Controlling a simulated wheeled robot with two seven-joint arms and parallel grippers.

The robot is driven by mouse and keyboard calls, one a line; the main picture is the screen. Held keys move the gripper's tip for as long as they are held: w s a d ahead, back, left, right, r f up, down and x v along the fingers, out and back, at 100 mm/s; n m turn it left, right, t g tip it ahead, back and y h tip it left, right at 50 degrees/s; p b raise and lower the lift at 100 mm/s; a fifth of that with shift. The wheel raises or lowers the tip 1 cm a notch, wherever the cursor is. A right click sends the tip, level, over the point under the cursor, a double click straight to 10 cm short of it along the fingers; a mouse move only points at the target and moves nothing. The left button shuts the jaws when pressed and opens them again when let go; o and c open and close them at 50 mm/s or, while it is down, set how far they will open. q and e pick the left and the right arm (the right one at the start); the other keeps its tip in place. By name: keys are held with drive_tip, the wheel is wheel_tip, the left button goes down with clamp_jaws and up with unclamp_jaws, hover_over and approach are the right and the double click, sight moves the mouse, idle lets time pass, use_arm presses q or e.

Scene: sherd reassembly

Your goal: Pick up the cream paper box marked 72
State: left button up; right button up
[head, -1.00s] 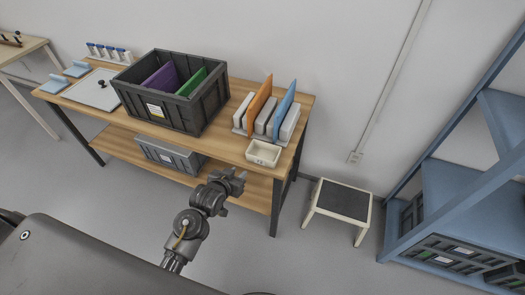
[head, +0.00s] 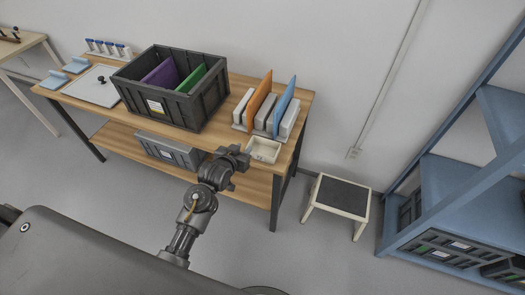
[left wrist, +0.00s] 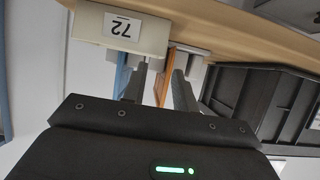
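The cream paper box (head: 264,150) sits at the front right edge of the wooden workbench in the head view, open at the top. In the left wrist view the cream box (left wrist: 120,27) shows a white label reading 72. My left gripper (head: 236,152) is just left of the box in the head view, near the bench's front edge. In the left wrist view my left gripper (left wrist: 161,68) has its two fingers apart with nothing between them; the box lies beyond them, off to the left. My right gripper is not in view.
A dark crate (head: 150,105) with purple and green boards stands left of the box. A rack with orange (head: 260,100) and blue (head: 284,105) boards stands right behind the box. A grey bin (head: 168,152) is on the lower shelf. A step stool (head: 342,195) stands right.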

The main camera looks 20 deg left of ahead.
sight(263, 150)
use_arm(q)
drive_tip(key=x, duration=0.4)
drive_tip(key=shift+w+f+p, duration=0.25)
drive_tip(key=shift+w+p, duration=0.05)
drive_tip(key=shift+w, duration=0.05)
drive_tip(key=shift+c, duration=0.3)
clamp_jaws()
